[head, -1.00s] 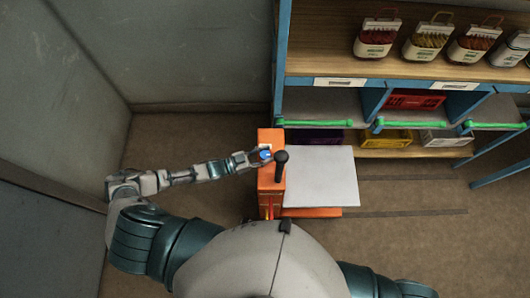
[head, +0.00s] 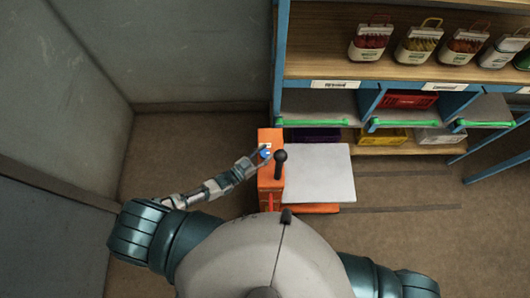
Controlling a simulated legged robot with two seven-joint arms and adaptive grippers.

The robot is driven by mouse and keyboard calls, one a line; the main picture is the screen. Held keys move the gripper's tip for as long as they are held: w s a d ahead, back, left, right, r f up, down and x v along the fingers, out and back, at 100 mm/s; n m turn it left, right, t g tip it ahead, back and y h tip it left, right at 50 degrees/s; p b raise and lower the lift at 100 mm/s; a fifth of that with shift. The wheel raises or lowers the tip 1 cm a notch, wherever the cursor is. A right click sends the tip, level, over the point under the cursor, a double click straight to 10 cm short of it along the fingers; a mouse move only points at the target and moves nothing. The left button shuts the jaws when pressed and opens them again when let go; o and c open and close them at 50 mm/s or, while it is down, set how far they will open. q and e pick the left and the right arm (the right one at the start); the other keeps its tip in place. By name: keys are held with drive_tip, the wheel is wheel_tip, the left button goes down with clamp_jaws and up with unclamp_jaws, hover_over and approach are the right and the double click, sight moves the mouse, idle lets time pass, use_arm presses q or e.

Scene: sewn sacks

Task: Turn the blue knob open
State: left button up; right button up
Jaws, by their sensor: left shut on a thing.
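The blue knob (head: 265,153) is on the upper left part of an orange machine (head: 270,180), beside a black lever with a round head (head: 280,157). My left arm comes in from the left and reaches up to the knob. My left gripper (head: 259,155) is at the knob and shut on it; its fingers are small and partly hide it. The knob's exact angle is too small to read. My right gripper is out of view; only part of my right upper arm shows at the bottom right.
A white flat plate (head: 318,173) adjoins the orange machine on its right. A blue shelf rack (head: 370,98) with green rails, boxes and several sacks stands behind. Grey walls close off the left and back. Brown floor lies open at the right.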

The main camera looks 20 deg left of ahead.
use_arm(q)
drive_tip(key=shift+w+r, duration=0.1)
drive_tip(key=o, duration=1.2)
drive_tip(key=shift+c, duration=0.2)
drive_tip(key=v, duration=1.2)
drive_tip(key=shift+a, duration=0.1)
